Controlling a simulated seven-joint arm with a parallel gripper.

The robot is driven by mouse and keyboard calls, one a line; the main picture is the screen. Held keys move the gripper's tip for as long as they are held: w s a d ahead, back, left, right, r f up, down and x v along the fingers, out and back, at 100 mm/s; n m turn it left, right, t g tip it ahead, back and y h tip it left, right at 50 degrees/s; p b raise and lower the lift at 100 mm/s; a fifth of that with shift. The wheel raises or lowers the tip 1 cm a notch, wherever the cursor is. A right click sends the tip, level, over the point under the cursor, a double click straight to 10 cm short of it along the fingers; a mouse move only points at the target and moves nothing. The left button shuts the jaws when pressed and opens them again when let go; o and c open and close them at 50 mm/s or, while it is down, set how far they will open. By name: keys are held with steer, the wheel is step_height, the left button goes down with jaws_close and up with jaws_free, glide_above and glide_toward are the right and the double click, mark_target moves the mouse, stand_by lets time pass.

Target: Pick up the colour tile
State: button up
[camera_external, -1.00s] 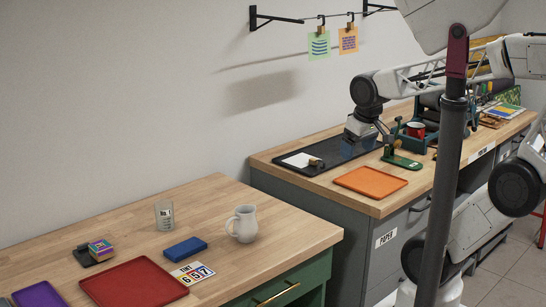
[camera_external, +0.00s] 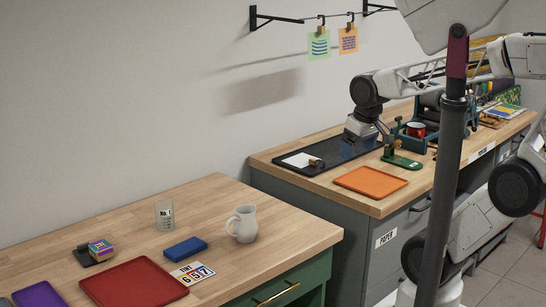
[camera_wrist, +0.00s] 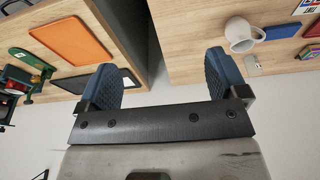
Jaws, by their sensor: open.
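A white card marked TINT with coloured numbered squares (camera_external: 192,273), the likeliest colour tile, lies flat on the near wooden bench, beside the red tray. It also shows at the top right edge of the wrist view (camera_wrist: 308,6). My gripper (camera_wrist: 160,62) is open and empty, its two blue pads spread wide.
Around the card are a blue block (camera_external: 185,248), a white mug (camera_external: 243,224), a red tray (camera_external: 135,283), a glass (camera_external: 164,215) and a multicoloured block (camera_external: 100,250). The far bench holds an orange tray (camera_external: 370,182), a dark tray (camera_external: 345,150) and a green tool (camera_external: 402,160). A gap separates the benches.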

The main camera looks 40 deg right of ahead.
steer(key=w+a+f+n+h, duration=0.1)
steer(key=w+a+n+h, duration=0.15)
steer(key=w+n, duration=0.45)
steer(key=w+a+n+h, duration=0.2)
steer(key=w+a+n, duration=0.15)
steer(key=w, duration=0.75)
steer(key=w+a+f+n+t+h, duration=0.1)
steer(key=w+a+f+n+t, duration=0.1)
steer(key=w+a+n, duration=0.35)
steer(key=w+a+f+n+t+h, duration=0.1)
steer(key=w+a+f+n+t, duration=0.15)
steer(key=w+a, duration=0.6)
steer(key=n+t+y, duration=0.7)
steer(key=n, duration=1.1)
glide_toward(101, 246)
steer(key=x, duration=0.2)
steer(key=shift+w+a+g, duration=0.2)
steer(key=shift+w+g, duration=0.05)
steer(key=shift+w, duration=0.05)
steer(key=shift+x, duration=1.35)
